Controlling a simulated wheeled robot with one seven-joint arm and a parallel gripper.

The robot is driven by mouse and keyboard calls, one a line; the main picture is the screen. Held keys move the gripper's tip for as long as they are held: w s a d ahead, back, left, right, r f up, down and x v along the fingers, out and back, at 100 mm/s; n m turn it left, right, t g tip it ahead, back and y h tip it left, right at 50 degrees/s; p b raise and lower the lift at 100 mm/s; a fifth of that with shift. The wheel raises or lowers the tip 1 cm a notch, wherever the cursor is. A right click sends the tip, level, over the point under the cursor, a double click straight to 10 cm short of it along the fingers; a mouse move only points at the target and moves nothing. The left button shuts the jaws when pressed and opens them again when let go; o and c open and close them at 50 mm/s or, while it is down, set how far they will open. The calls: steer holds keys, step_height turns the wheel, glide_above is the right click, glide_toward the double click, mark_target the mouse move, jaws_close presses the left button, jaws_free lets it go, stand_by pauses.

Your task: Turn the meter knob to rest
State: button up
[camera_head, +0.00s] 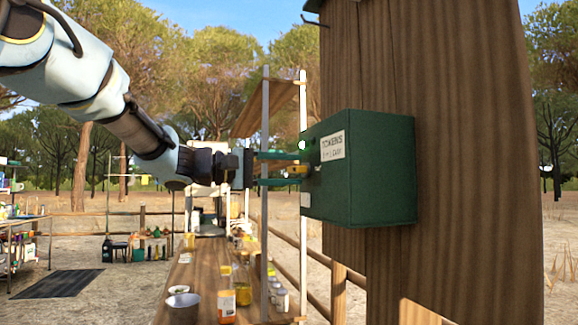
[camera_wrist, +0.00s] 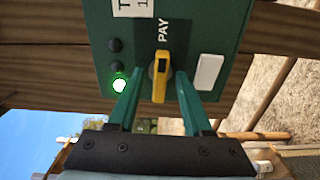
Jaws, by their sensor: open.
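The green meter box (camera_head: 372,165) is fixed to a wooden post, with a white TOKENS label on its front. Its yellow knob (camera_wrist: 160,75) sits on the face below the word PAY in the wrist view; it also shows in the head view (camera_head: 297,170). My gripper (camera_wrist: 156,82) is open, its two green fingers one on each side of the knob with gaps between. In the head view my gripper (camera_head: 290,169) reaches the box face from the left. A green-white light (camera_wrist: 119,85) glows beside the knob, next to two dark round lamps. A white plate (camera_wrist: 207,72) is on the other side.
The wooden post (camera_head: 455,160) stands behind the box. A long wooden table (camera_head: 205,270) below holds bowls, jars and bottles. A metal frame (camera_head: 265,200) rises beside it. A shelf (camera_head: 25,235) stands far left, and a dark mat (camera_head: 58,284) lies on the ground.

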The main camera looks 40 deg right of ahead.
jaws_close()
stand_by(0.4)
